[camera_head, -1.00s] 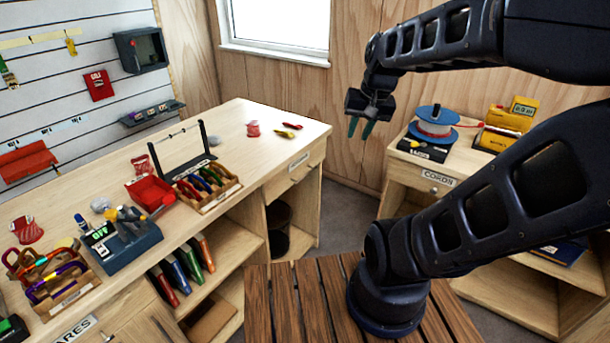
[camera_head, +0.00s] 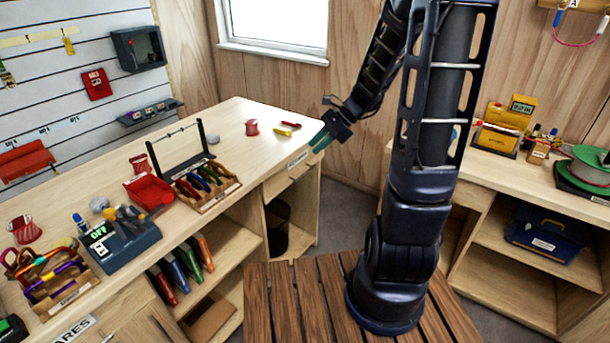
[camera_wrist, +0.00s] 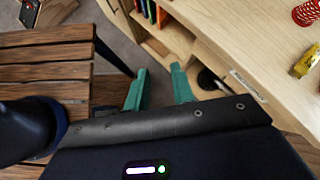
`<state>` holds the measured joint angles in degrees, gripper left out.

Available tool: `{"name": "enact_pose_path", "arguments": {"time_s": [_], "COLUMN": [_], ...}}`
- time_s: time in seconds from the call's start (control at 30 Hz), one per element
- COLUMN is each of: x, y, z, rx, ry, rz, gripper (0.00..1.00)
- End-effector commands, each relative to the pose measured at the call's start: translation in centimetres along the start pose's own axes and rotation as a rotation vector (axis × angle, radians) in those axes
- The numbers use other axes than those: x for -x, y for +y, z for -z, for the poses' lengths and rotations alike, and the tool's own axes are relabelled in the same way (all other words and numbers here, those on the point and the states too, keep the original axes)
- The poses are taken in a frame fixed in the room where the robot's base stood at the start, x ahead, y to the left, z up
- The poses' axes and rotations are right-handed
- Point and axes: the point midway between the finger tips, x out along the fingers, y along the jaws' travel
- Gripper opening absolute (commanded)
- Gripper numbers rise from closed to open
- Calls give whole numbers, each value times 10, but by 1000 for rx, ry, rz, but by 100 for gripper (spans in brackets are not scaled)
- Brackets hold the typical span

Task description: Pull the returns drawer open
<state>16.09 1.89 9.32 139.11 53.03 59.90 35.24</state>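A pale wood drawer (camera_head: 288,178) sits under the right end of the long bench, its front looking flush. A white label (camera_head: 298,159) is on the edge above it, too small to read. The label also shows in the wrist view (camera_wrist: 245,85). My gripper (camera_head: 319,141) has green fingers and hangs by the bench's right end, near that label. In the wrist view its fingers (camera_wrist: 158,88) are spread apart with nothing between them. I cannot tell its exact distance from the drawer. The knob is not clear now.
A drawer labelled "…ARES" (camera_head: 75,330) is at the lower left. The bench top (camera_head: 235,125) holds racks, a red bin and small gear. A slatted wooden surface (camera_head: 295,300) lies under my arm. A dark bin (camera_head: 278,215) stands beneath the bench. A second bench (camera_head: 520,195) is at right.

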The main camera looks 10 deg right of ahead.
Motion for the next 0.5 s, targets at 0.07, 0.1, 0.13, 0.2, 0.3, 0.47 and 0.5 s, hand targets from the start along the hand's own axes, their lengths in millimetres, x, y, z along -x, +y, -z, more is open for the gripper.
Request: {"name": "enact_pose_path", "arguments": {"time_s": [0.07,0.1,0.13,0.2,0.3,0.47,0.5], "x": [-9,-14,-17,-24,-34,-49,-53], "y": [-11,-16,-20,-30,-43,-64,-69], "z": [11,15,19,28,41,65,72], "rx": [-105,-160,-199,-294,-430,-648,-703], "ry": [-53,-80,-100,-147,-214,-324,-351], "rz": [14,22,29,43,64,93,99], "gripper": [25,25,25,25,25,25,25]}}
